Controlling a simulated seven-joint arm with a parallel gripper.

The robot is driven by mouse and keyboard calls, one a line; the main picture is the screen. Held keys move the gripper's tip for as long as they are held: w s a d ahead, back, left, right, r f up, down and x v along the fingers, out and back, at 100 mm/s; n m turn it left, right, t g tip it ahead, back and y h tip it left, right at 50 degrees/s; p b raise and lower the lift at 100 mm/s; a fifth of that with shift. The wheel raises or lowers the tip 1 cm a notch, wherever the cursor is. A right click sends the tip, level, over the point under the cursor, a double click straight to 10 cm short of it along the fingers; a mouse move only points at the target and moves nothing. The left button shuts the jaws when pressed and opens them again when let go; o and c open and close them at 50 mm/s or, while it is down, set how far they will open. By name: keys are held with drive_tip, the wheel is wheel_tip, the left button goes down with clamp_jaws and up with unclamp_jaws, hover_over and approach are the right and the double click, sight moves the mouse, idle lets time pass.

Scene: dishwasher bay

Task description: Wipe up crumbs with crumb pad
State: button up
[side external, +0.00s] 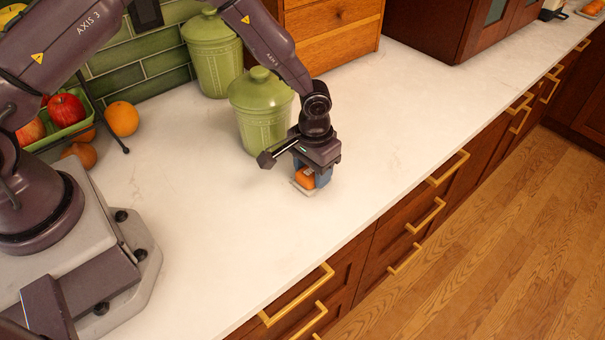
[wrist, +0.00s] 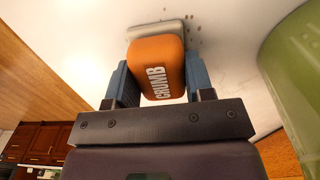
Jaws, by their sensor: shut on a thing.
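The crumb pad (wrist: 158,68) is an orange block lettered "CRUMB" with a pale grey base. In the side view the pad (side external: 305,179) is at the white counter, its base touching or just above the surface; I cannot tell which. My gripper (side external: 314,178) points down and is shut on the pad's orange body. In the wrist view the blue fingers of my gripper (wrist: 160,85) hold it on both sides. Small dark crumbs (wrist: 193,30) lie on the counter just beyond the pad's base. I cannot make out the crumbs in the side view.
Two green lidded canisters stand behind my gripper, the nearer canister (side external: 262,112) close by. It also looms at right in the wrist view (wrist: 296,75). A wooden drawer box (side external: 335,35) stands behind. A fruit basket and an orange (side external: 122,119) are at left. The counter toward its front edge is clear.

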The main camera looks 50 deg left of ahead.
sight(285, 197)
drive_tip(key=shift+w+f, duration=0.1)
drive_tip(key=shift+w, duration=1.8)
drive_tip(key=shift+s, duration=5.35)
drive_tip(key=shift+w+a, duration=0.3)
drive_tip(key=shift+w, duration=5.3)
drive_tip(key=shift+s, duration=5.55)
wheel_tip(285, 197, up, 8)
drive_tip(key=shift+r, duration=0.2)
drive_tip(key=shift+w, duration=0.1)
